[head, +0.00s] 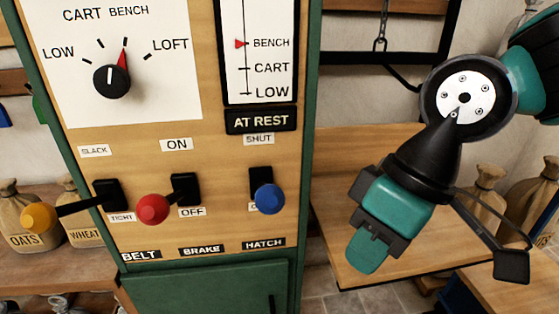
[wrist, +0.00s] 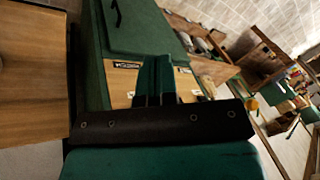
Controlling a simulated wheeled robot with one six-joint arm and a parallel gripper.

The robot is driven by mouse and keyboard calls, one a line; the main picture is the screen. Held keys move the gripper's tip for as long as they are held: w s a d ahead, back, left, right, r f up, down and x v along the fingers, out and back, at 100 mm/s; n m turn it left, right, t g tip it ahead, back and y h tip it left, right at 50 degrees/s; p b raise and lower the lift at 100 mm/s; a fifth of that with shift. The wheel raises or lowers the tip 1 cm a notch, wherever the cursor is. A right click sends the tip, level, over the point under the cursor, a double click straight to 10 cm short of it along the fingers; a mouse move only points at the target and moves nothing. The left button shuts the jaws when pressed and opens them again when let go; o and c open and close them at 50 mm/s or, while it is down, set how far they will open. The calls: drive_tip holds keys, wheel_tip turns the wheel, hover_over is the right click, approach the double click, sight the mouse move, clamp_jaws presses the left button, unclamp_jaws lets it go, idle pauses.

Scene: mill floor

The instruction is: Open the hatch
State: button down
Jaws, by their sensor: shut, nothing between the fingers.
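The hatch lever with a blue knob (head: 269,198) sticks out of a black slot above the HATCH label (head: 264,244). A SHUT label (head: 258,139) is above the slot. The knob hangs low and covers most of the label below. My gripper (head: 367,255) is shut and empty, to the right of the panel and apart from the lever, pointing down. In the wrist view my closed green fingers (wrist: 156,78) point toward the wooden panel, beside a small dark label. The blue knob cannot be made out there.
The red brake knob (head: 153,209) and yellow belt knob (head: 39,217) stick out left of the hatch lever. A dial (head: 111,80) and an AT REST sign (head: 262,120) are above. A wooden bench (head: 345,262) lies beneath my gripper, with sacks (head: 530,205) at right.

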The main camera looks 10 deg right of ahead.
sight(276, 187)
drive_tip(key=w+a+r+n+g+y+p, duration=0.1)
drive_tip(key=w+r+n+g+p, duration=0.2)
drive_tip(key=w+r+n+p, duration=0.6)
drive_tip(key=w+r+p, duration=0.4)
drive_tip(key=r+p, duration=0.4)
drive_tip(key=p, duration=0.1)
drive_tip(key=shift+w+r+g, duration=0.25)
drive_tip(key=shift+w+g, duration=0.1)
drive_tip(key=shift+g, duration=0.05)
drive_tip(key=p+x, duration=0.1)
drive_tip(key=x, duration=0.3)
drive_tip(key=p+x, duration=0.1)
drive_tip(key=x, duration=0.4)
drive_tip(key=p+x, duration=0.2)
drive_tip(key=x, duration=0.3)
drive_tip(key=shift+a+r, duration=0.15)
drive_tip(key=shift+a, duration=0.15)
